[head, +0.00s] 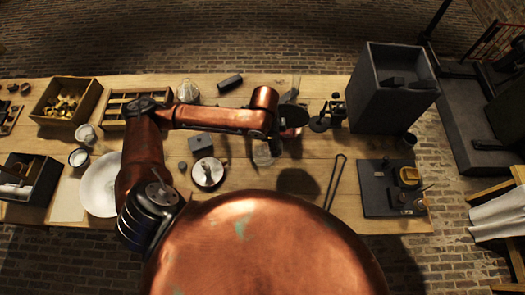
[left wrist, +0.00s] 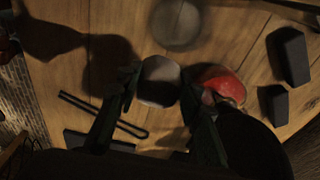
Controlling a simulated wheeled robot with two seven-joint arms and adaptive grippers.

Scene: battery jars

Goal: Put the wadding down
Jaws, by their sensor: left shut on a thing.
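My left arm reaches across the table from the left. Its gripper (head: 289,120) hangs over the table right of centre, its fingertips not clear in the head view. In the left wrist view my left gripper (left wrist: 160,88) is shut on a pale, rounded piece, apparently the wadding (left wrist: 160,76), held between the two dark fingers. I cannot tell its height above the wood. A clear glass jar (head: 264,154) stands just left of the gripper; a blurred round glass outline, probably this jar, shows in the left wrist view (left wrist: 178,20). My right gripper is out of view.
Dark tongs (head: 336,181) and a black board (head: 376,200) lie to the right. A tall grey box (head: 378,105) stands behind. A white plate (head: 97,187) and a wooden tray (head: 43,105) are at left. A red rounded thing (left wrist: 222,82) appears beside my fingers. Wood between jar and tongs is bare.

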